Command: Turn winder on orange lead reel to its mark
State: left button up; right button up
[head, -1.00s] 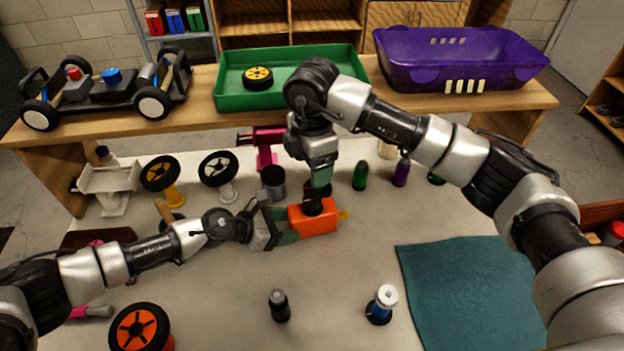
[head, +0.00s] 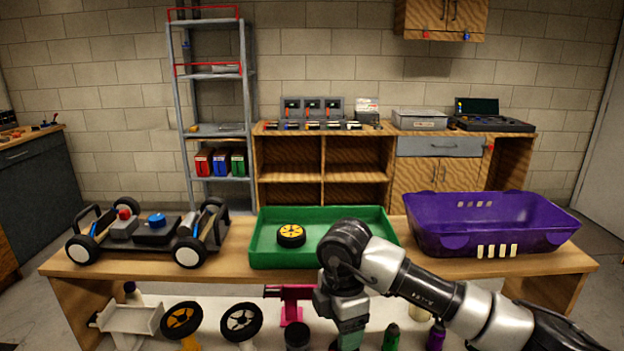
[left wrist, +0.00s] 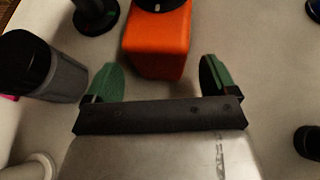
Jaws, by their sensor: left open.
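The orange lead reel (left wrist: 158,45) shows in the left wrist view as an orange block at the top middle. A dark round part (left wrist: 160,4) with a small pale mark sits on it, cut off by the picture edge; I take it for the winder. My left gripper (left wrist: 160,78) is open, with one green-padded finger on each side of the reel's near end and gaps between. In the head view the reel and left gripper are out of frame. My right gripper (head: 350,338) points down at the bottom edge there, its fingertips cut off.
A grey and black cylinder (left wrist: 45,68) stands left of my left gripper. On the raised shelf are a car chassis (head: 150,232), a green tray (head: 350,220) with a yellow wheel (head: 291,235), and a purple bin (head: 490,225). Wheels on stands (head: 241,322) stand below it.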

pick_arm(q)
jog(key=v, duration=1)
jog(key=shift+a+r, duration=0.1)
jog(key=shift+a, duration=0.3)
jog(key=shift+s+a+r, duration=0.25)
jog(key=shift+a+r, duration=0.1)
jog(key=shift+a, duration=0.15)
